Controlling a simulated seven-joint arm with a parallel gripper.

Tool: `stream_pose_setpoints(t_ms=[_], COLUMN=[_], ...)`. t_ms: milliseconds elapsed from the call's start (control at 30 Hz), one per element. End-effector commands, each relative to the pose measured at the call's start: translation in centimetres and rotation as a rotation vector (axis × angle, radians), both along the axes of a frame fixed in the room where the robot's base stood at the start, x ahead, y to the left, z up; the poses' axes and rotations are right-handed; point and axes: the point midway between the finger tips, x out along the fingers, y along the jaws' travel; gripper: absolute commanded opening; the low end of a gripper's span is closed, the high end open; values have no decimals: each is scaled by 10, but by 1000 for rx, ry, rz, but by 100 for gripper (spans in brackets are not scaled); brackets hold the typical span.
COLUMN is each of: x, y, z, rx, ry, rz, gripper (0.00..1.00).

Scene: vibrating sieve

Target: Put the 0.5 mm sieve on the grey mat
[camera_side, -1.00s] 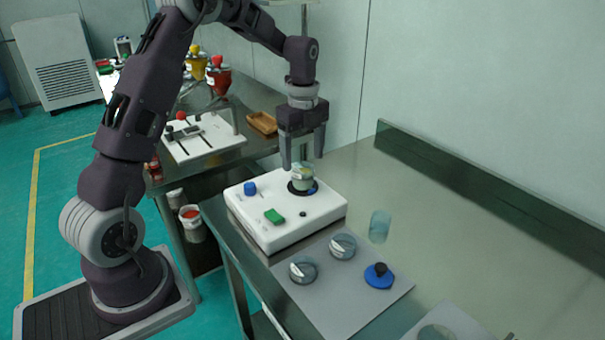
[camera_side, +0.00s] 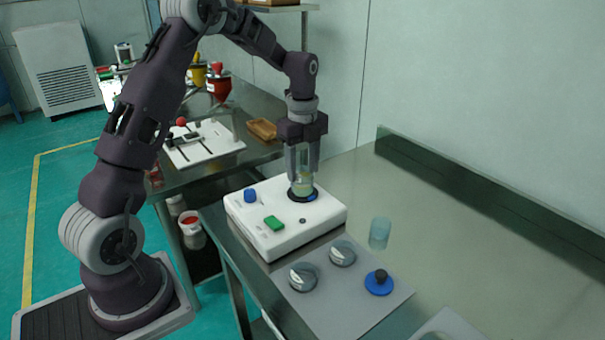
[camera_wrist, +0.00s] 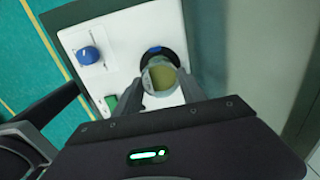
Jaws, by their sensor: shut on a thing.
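My gripper (camera_side: 303,172) points down over the white shaker and is shut on a round, clear-walled sieve (camera_side: 302,186). The sieve is upright on the shaker's dark round seat, and a yellowish content shows inside it in the wrist view (camera_wrist: 162,76). No size marking on it is readable. My fingertips also show in the wrist view (camera_wrist: 160,95), on either side of the sieve. The grey mat (camera_side: 335,310) lies on the bench in front of the shaker. Two round grey pieces (camera_side: 303,277) (camera_side: 343,253) and a blue lid with a black knob (camera_side: 379,282) are on it.
The white shaker (camera_side: 265,235) has a blue knob (camera_side: 250,195) and a green switch (camera_side: 274,222). A clear bluish cup (camera_side: 380,232) stands on the bench right of the mat. A pale tray edge (camera_side: 450,325) shows at the bottom. The bench's right side is clear.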

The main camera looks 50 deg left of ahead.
Motion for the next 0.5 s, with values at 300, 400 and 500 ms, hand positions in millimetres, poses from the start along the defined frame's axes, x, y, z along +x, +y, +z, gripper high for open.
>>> stream_pose_setpoints(t_ms=[300,400,500], x=[1,1,0], y=[1,1,-3], z=[76,89,92], rx=[2,2,1], ry=[-4,-3,-2], rz=[1,1,-6], gripper=[1,1,1])
